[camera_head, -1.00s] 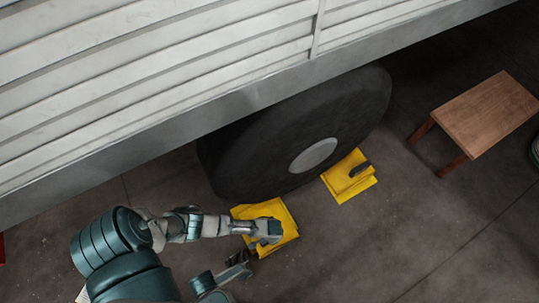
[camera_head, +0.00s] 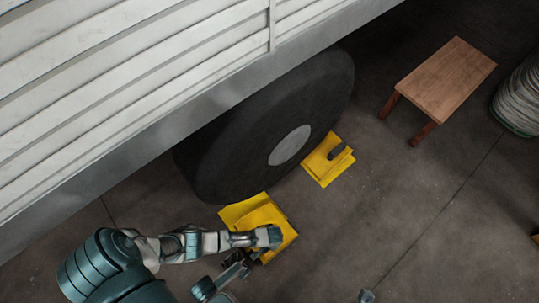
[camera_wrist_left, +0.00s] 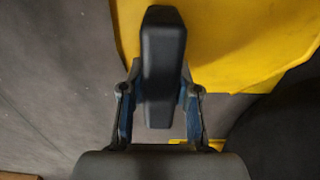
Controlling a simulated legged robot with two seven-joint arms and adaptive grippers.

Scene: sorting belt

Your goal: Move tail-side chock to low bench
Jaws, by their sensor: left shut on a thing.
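The near yellow chock (camera_head: 245,213) lies on the floor against the near-left side of the black wheel (camera_head: 265,130). A second yellow chock (camera_head: 318,165) with a dark handle sits at the wheel's right side. My left gripper (camera_head: 248,260) is at the near chock, partly hidden by my arm in the head view. In the left wrist view its fingers (camera_wrist_left: 160,105) are shut around the black handle (camera_wrist_left: 163,55), with the yellow plate (camera_wrist_left: 235,40) beyond. The low wooden bench (camera_head: 447,75) stands at the upper right. My right gripper cannot be made out.
The white slatted vehicle body (camera_head: 130,80) overhangs the wheel and fills the upper left. A pale ribbed round object (camera_head: 520,95) stands right of the bench. The concrete floor (camera_head: 400,210) between the chocks and bench is clear.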

